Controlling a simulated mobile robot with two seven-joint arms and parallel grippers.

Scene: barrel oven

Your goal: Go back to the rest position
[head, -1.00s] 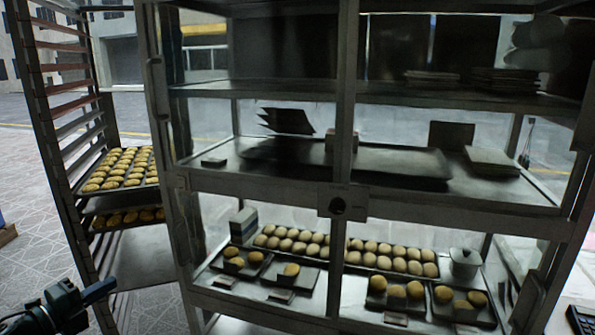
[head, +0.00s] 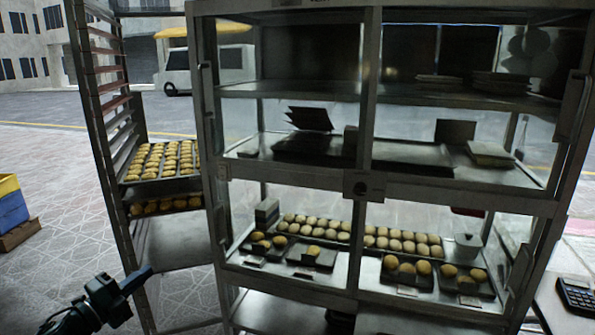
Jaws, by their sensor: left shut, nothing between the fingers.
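My left gripper (head: 134,281) is at the lower left of the head view, shut and empty. It is in front of the lower part of the tall tray rack (head: 85,110) and holds none of its trays. My right gripper is not in view.
A glass display cabinet (head: 364,189) fills the middle and right, with buns on trays on its lower shelf. The rack bears trays of buns (head: 160,160). A blue and yellow crate (head: 11,207) stands at far left, a calculator (head: 577,297) at lower right. Paved floor (head: 55,240) is open at left.

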